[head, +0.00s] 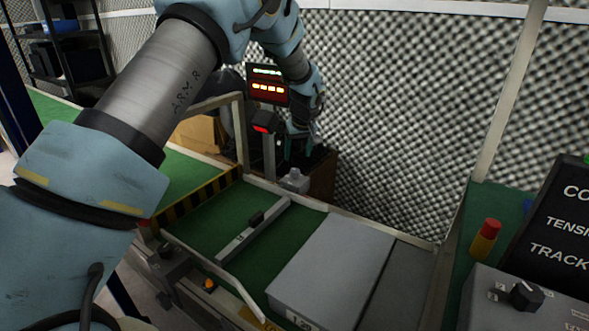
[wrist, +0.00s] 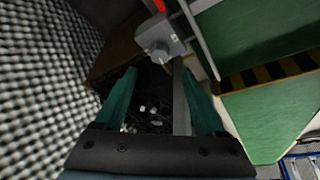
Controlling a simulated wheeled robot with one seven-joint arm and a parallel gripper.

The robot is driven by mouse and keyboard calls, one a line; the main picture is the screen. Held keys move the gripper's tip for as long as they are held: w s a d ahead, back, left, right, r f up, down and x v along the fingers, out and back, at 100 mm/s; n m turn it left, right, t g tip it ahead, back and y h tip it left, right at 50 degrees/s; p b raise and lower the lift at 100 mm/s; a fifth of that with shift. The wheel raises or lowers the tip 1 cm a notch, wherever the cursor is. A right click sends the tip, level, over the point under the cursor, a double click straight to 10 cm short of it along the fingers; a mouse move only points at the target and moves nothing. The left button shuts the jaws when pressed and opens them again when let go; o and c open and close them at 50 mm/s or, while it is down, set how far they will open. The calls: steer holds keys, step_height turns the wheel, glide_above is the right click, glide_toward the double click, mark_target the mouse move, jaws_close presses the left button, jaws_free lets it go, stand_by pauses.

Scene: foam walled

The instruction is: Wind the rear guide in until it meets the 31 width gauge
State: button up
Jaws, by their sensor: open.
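I cannot clearly tell which rail is the rear guide.
A large grey box (head: 335,265) lies on the belt to the right. A lit display (head: 268,85) with a red-faced unit below stands near my gripper. A dark open bin (head: 318,175) is below it.

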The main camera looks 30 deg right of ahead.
mark_target(295, 170)
steer(key=x, duration=0.8)
steer(key=shift+w+f+b, duration=0.1)
steer(key=shift+f+b, duration=0.2)
steer(key=shift+c, duration=0.3)
jaws_close()
